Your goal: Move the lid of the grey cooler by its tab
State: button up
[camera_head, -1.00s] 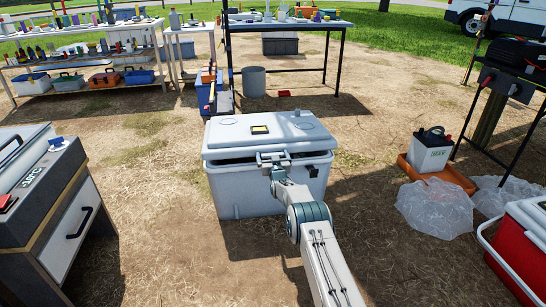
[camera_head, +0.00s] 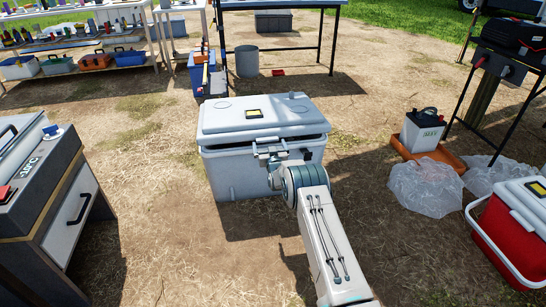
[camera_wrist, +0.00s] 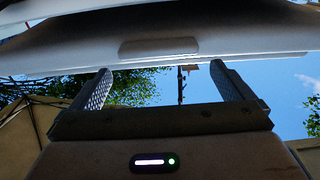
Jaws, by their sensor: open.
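The grey cooler (camera_head: 235,176) stands on the ground in the middle of the head view. Its pale lid (camera_head: 228,115) lies over it, with a dark gap under the front edge. A yellow-and-black label is on top. My gripper (camera_head: 270,151) is at the lid's front edge and hides part of it. In the wrist view my gripper (camera_wrist: 160,68) is open, its two fingers apart with nothing between them. The lid (camera_wrist: 240,38) spans the top of that view, with the tab (camera_wrist: 160,46) just beyond the fingertips, between them. I cannot tell whether the fingers touch it.
A grey cabinet (camera_head: 75,215) stands at the left. A red cooler (camera_head: 510,240), plastic bags (camera_head: 425,187) and a white battery (camera_head: 422,132) in an orange tray are at the right. Tables and a grey bucket (camera_head: 247,61) are behind. Bare ground lies around the cooler.

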jog(key=s+p, duration=0.3)
jog(key=s, duration=0.5)
jog(key=shift+s+d, duration=0.4)
jog(key=shift+f, duration=0.1)
